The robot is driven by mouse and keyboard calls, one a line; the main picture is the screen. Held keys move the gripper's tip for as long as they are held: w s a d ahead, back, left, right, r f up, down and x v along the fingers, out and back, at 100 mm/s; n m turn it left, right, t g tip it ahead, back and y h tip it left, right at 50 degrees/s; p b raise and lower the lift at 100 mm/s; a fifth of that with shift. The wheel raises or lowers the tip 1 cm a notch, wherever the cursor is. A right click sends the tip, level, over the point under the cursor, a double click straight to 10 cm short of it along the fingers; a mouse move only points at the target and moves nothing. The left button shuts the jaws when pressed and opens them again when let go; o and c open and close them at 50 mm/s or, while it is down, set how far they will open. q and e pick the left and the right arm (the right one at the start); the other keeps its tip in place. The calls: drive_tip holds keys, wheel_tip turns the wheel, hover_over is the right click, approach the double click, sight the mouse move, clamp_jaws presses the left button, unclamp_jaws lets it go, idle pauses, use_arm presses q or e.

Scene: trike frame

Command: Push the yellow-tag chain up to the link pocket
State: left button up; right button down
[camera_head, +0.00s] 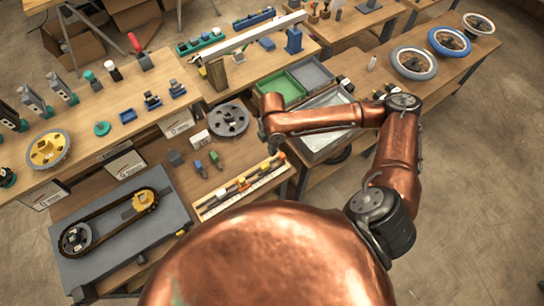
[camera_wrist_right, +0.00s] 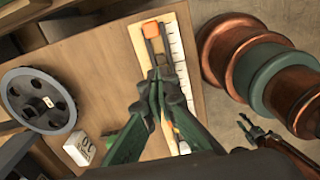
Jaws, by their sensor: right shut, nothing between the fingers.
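A long pale tray (camera_head: 222,207) with a marked white edge lies on the bench in front of me. I cannot tell for sure which one is the yellow-tag chain or where the link pocket is. In the right wrist view an orange block (camera_wrist_right: 150,29) stands at the tray's far end, by a dark chain-like strip. My right gripper (camera_wrist_right: 159,80) is shut and empty over the tray; its fingers hide part of it. It shows small in the head view (camera_head: 269,145).
A grey board (camera_head: 120,240) with a chain loop lies at left. A dark wheel (camera_head: 228,120) and small green and grey blocks are behind the tray. Green and grey bins (camera_head: 281,90) stand at back right. What looks like my left gripper (camera_wrist_right: 258,130) hangs beside my body.

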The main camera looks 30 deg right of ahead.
sight(272, 165)
wheel_tip(272, 165, down, 9)
drive_tip(key=shift+f, duration=0.15)
drive_tip(key=shift+a, duration=0.1)
idle(0.3)
